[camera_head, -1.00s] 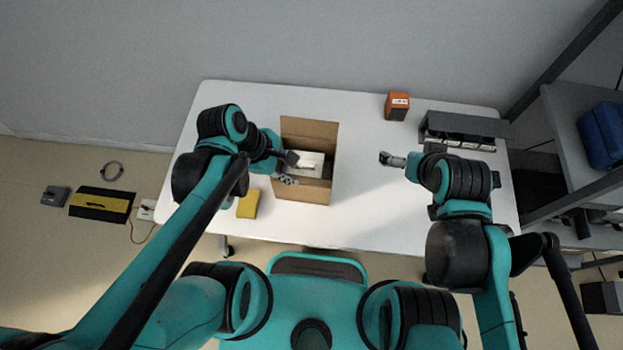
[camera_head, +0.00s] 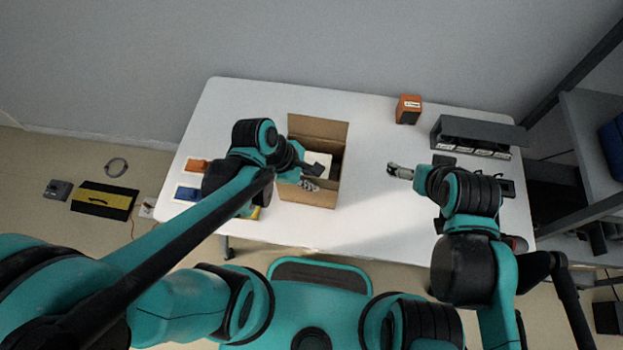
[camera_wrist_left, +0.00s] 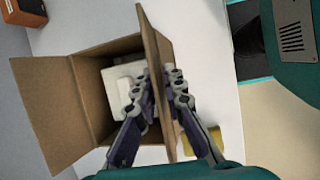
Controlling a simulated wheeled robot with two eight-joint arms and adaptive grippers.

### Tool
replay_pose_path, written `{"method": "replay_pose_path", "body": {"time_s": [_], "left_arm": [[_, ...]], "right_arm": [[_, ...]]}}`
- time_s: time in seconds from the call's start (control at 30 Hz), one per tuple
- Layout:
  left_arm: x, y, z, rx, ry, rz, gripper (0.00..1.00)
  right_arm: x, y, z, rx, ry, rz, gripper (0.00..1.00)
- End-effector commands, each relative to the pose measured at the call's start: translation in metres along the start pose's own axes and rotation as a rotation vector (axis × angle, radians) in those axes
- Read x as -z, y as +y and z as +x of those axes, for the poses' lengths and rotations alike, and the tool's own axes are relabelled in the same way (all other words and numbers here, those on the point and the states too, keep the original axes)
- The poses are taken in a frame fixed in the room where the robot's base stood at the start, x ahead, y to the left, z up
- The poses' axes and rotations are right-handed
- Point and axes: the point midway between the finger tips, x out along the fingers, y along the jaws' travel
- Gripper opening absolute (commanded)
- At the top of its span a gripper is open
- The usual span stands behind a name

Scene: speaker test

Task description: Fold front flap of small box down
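The small open cardboard box (camera_head: 309,192) stands on the white table, with a white item (camera_head: 318,160) inside. Its back flap (camera_head: 317,127) stands up at the far side. In the left wrist view, the front flap (camera_wrist_left: 157,42) stands up between the fingers of my left gripper (camera_wrist_left: 166,85), one finger on each side. The fingers look closed on the flap, though contact is partly hidden. In the head view, my left gripper (camera_head: 308,178) is at the box's front left. My right gripper (camera_head: 393,169) is right of the box, apart from it; its finger gap is unclear.
An orange box (camera_head: 408,109) and a grey bin rack (camera_head: 475,137) stand at the back right. Orange and blue items (camera_head: 187,193) lie at the table's left. A yellow item (camera_wrist_left: 205,138) is near the box. The table (camera_head: 370,215) is clear between box and right arm.

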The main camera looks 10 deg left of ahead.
Motion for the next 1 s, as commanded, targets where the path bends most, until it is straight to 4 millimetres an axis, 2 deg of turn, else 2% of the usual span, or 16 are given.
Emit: {"method": "replay_pose_path", "body": {"time_s": [0.47, 1.0], "left_arm": [[0.000, 0.002, 0.000, 0.035, 0.000, -0.015, 0.00], [0.002, 0.015, 0.005, 0.370, 0.000, -0.153, 0.00]], "right_arm": [[-0.001, 0.000, 0.002, 0.000, 0.000, 0.000, 1.00], [-0.014, 0.000, 0.020, 0.000, 0.000, 0.000, 1.00]]}}
